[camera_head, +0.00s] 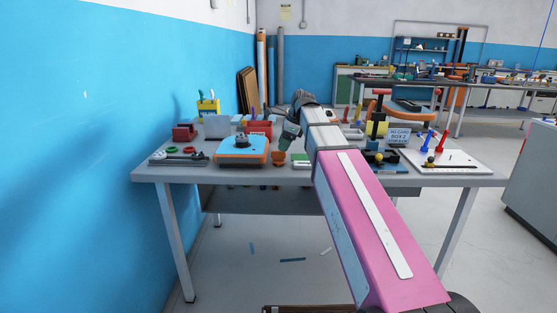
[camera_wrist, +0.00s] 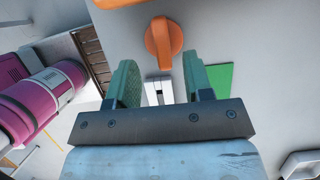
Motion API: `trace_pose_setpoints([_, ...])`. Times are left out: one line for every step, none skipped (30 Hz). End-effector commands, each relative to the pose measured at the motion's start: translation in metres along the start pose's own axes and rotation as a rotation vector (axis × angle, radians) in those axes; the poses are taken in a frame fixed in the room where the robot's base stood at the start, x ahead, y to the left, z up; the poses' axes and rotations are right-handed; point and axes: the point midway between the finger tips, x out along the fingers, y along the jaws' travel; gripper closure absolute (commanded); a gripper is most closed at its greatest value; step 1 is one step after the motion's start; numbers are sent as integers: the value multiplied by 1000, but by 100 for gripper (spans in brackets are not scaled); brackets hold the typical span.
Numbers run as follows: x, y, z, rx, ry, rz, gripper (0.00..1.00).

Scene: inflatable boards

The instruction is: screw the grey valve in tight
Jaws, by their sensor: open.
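An orange and blue inflatable board (camera_head: 241,151) lies on the left half of the workbench, with a small dark spot on its top. I cannot make out the grey valve for sure in either view. My gripper (camera_head: 284,142) is above the bench, to the right of the board, pointing down. In the wrist view its green fingers (camera_wrist: 160,65) are apart, with nothing clasped. A whitish piece (camera_wrist: 158,92) shows between the fingers.
The workbench (camera_head: 330,178) is crowded. A green and white box (camera_head: 302,160) is right of the cup. Red and green rings (camera_head: 172,150) and tools lie at the left.

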Motion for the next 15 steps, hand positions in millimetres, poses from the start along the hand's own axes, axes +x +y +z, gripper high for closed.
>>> trace_pose_setpoints([4, -1, 0, 0, 0, 1, 53])
trace_pose_setpoints([7, -1, 1, 0, 0, 1, 53])
trace_pose_setpoints([12, -1, 1, 0, 1, 2, 53])
trace_pose_setpoints([16, -2, 2, 0, 1, 2, 53])
trace_pose_setpoints([20, -2, 2, 0, 1, 2, 53])
trace_pose_setpoints([26, -3, 3, 0, 1, 2, 53])
trace_pose_setpoints([31, -3, 3, 0, 1, 2, 53])
trace_pose_setpoints([35, -3, 3, 0, 1, 2, 53])
trace_pose_setpoints([39, -3, 3, 0, 1, 2, 53])
trace_pose_setpoints([42, -3, 3, 0, 1, 2, 53])
trace_pose_setpoints([45, -3, 3, 0, 1, 1, 53])
trace_pose_setpoints([47, -3, 3, 0, 1, 1, 53])
trace_pose_setpoints([48, -3, 3, 0, 1, 0, 53])
trace_pose_setpoints([48, -3, 3, 0, 1, 0, 53])
trace_pose_setpoints([48, -3, 3, 0, 0, 0, 53])
